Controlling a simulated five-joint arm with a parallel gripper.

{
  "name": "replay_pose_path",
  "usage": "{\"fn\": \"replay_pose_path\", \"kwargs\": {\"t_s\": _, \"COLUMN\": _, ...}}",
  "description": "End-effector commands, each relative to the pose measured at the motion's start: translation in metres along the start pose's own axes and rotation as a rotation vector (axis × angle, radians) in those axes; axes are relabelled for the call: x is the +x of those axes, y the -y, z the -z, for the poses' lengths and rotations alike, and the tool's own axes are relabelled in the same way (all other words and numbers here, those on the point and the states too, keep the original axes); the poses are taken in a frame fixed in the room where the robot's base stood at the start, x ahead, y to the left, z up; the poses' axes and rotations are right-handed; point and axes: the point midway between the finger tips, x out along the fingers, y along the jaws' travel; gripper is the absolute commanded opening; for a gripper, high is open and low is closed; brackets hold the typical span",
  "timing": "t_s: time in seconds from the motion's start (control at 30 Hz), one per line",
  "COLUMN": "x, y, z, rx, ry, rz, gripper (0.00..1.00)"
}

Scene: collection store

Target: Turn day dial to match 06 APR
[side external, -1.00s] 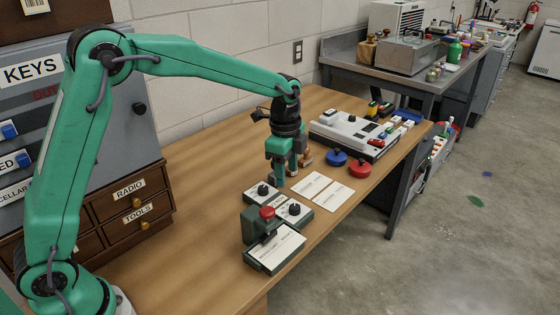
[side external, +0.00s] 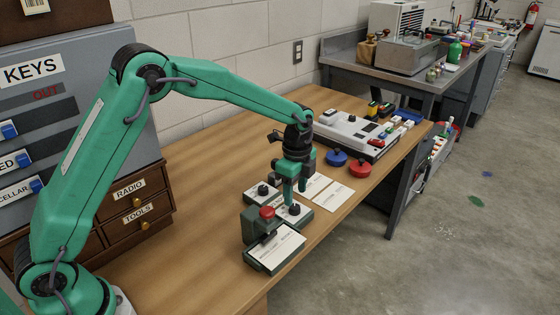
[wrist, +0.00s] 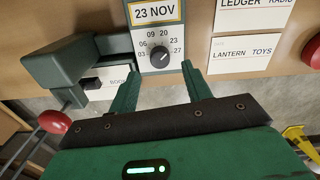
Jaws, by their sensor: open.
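The day dial (wrist: 160,57) is a dark round knob on a white plate, ringed by printed numbers including 03, 06, 09, 20, 23 and 27. A yellow-framed window (wrist: 155,12) above it reads 23 NOV. In the side view the same dial (side external: 294,209) is the nearer of two knobs; the other knob (side external: 263,189) stands farther back left. My gripper (side external: 295,196) points down just over the nearer dial. In the wrist view my gripper (wrist: 160,71) is open, one finger on each side of the dial, apart from it. The dial's exact pointer direction is hard to tell.
A green stamp with a red knob (side external: 267,212) stands close left of the dial, over a white card. White cards (side external: 332,197) lie to the right. Blue (side external: 336,158) and red (side external: 360,169) round pieces sit beyond, near a grey console (side external: 350,132). Bare wood lies left (side external: 190,230).

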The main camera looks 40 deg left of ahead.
Motion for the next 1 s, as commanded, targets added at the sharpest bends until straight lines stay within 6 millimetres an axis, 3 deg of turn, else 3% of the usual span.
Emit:
{"fn": "replay_pose_path", "kwargs": {"t_s": 0.3, "x": 0.036, "y": -0.001, "z": 0.0, "rx": -0.001, "ry": 0.001, "rz": -0.002, "gripper": 0.49}}
{"fn": "replay_pose_path", "kwargs": {"t_s": 0.73, "x": 0.045, "y": 0.0, "z": 0.0, "rx": -0.001, "ry": 0.0, "rz": 0.0, "gripper": 0.49}}
{"fn": "replay_pose_path", "kwargs": {"t_s": 0.77, "x": 0.045, "y": 0.0, "z": 0.0, "rx": -0.001, "ry": 0.0, "rz": 0.0, "gripper": 0.47}}
{"fn": "replay_pose_path", "kwargs": {"t_s": 0.9, "x": 0.044, "y": 0.0, "z": 0.0, "rx": -0.001, "ry": 0.0, "rz": 0.0, "gripper": 0.19}}
{"fn": "replay_pose_path", "kwargs": {"t_s": 1.0, "x": 0.044, "y": 0.0, "z": 0.0, "rx": -0.001, "ry": 0.0, "rz": 0.0, "gripper": 0.04}}
